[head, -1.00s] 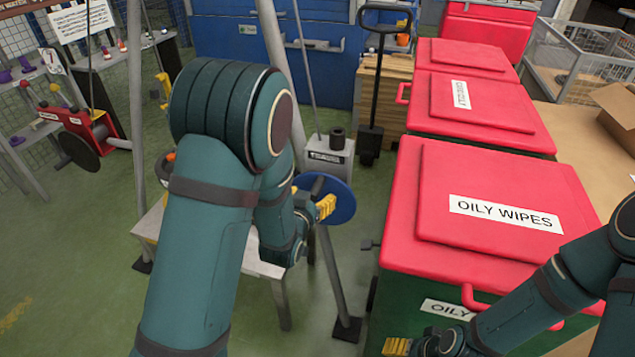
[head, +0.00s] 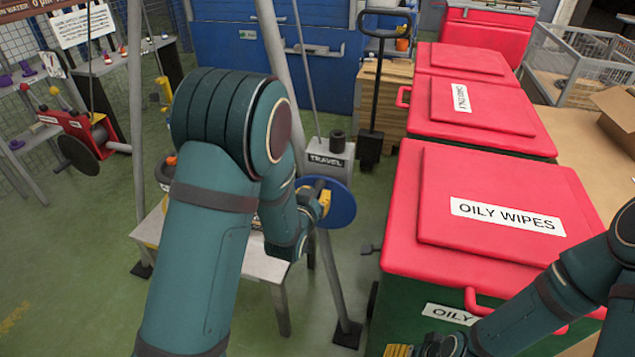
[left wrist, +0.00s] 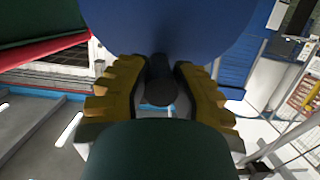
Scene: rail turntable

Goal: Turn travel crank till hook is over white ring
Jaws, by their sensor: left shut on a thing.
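The blue crank wheel (head: 341,206) is on the grey box labelled TRAVEL (head: 329,160), by a leg of the metal frame. My left gripper (head: 322,201) is at the wheel's near face, partly hidden by my own arm. In the left wrist view its yellow fingers (left wrist: 160,95) are closed around the dark crank handle (left wrist: 159,88), with the blue disc (left wrist: 165,30) behind it. My right gripper (head: 420,350) is at the bottom edge, cut off, so its jaw state is unclear. I cannot make out the hook or the white ring.
Red-lidded bins (head: 490,205) stand close to the right of the wheel. A light bench (head: 265,265) is below my left arm. A red winch with a dark disc (head: 78,153) is at the left. Green floor (head: 75,270) is clear at the lower left.

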